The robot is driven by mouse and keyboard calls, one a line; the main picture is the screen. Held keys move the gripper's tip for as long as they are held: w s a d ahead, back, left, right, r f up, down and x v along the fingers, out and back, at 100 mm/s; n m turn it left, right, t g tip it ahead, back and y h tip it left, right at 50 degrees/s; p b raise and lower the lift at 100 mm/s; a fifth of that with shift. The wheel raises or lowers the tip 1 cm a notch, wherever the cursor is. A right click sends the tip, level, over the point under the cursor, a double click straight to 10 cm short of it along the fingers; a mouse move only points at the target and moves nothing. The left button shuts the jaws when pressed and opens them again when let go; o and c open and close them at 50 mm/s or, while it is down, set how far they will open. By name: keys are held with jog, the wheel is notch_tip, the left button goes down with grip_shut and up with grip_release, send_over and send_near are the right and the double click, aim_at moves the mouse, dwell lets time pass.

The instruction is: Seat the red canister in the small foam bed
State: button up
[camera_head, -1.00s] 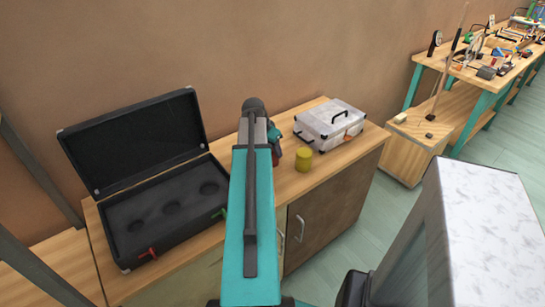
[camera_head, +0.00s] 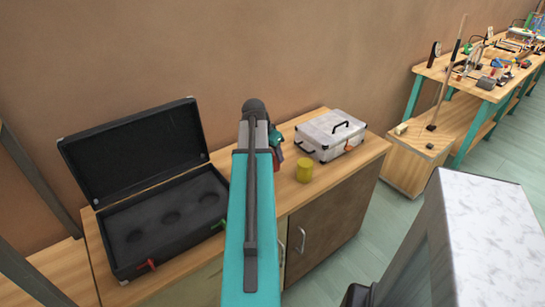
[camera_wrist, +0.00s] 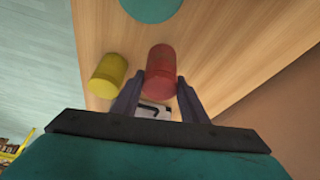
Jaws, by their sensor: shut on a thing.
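The red canister (camera_wrist: 161,72) is between the two fingers of my gripper (camera_wrist: 158,98) in the wrist view, and the gripper is shut on it. In the head view my arm hides most of the gripper and canister; only a dark red sliver (camera_head: 277,163) shows beside the arm, over the wooden top. The open black case (camera_head: 120,255) at the left holds grey foam with three round recesses: a left one (camera_head: 135,236), a middle one (camera_head: 171,219) and a right one (camera_head: 208,198). The middle recess looks smallest. All three look empty.
A yellow canister (camera_head: 304,171) stands close by on the cabinet top (camera_head: 290,193) and also shows in the wrist view (camera_wrist: 107,76). A silver case (camera_head: 330,136) is behind it. The black case's lid (camera_head: 135,152) stands up at the back; red and green latches are at its front.

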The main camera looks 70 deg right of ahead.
jog(key=s+a+b, duration=0.2)
jog(key=s+a, duration=0.3)
jog(key=a, duration=0.3)
jog(key=shift+a+r+b, duration=0.25)
jog(key=shift+r+b, duration=0.05)
jog(key=shift+r, duration=0.05)
jog(key=shift+s+b, duration=0.1)
jog(key=shift+b, duration=0.25)
jog(key=b, duration=0.3)
jog(key=shift+s+a, duration=0.15)
jog(key=shift+a, duration=0.05)
jog(key=a+b, duration=0.1)
jog(key=b, duration=0.4)
jog(key=shift+s, duration=0.3)
jog(key=a+b, duration=0.1)
jog(key=s+a+b, duration=0.1)
jog(key=b, duration=0.1)
jog(key=a+b, duration=0.1)
jog(key=shift+s+r+b, duration=0.35)
jog(key=shift+b, duration=0.05)
